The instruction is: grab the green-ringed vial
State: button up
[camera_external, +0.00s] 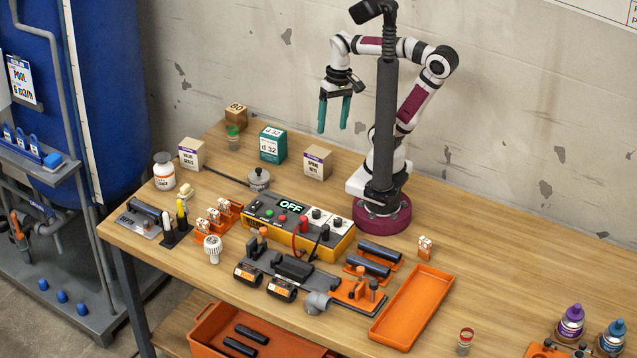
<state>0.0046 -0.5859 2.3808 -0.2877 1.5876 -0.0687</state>
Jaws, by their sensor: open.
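A small vial with a green ring (233,136) stands upright near the back left of the table, in front of a small brown box. My gripper (333,131) has its two teal fingers apart and pointing down. It hangs in the air above the back of the table, to the right of the green-ringed vial, and holds nothing. A similar vial with a red ring (465,339) stands at the front edge of the table, far from my gripper.
A teal box (272,145) and a tan box (318,162) stand near the vial, with another tan box (192,153) to its left. A grey pot-like part with a long handle (259,179) lies in front. An orange tray (412,306) sits front right; the right table area is mostly clear.

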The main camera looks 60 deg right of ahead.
jog(key=w+a+r+n+t+y, duration=0.2)
jog(key=w+t, duration=0.7)
jog(key=w, duration=2)
jog(key=m+t+h, duration=0.2)
jog(key=m+h, duration=0.1)
jog(key=h, duration=0.8)
send_over(234, 130)
notch_tip(234, 130, down, 6)
jog(key=f, duration=1.8)
jog(key=shift+s+a, duration=0.1)
jog(key=shift+s, duration=0.15)
jog(key=x, duration=0.5)
jog(key=shift+f, duration=0.1)
grip_shut()
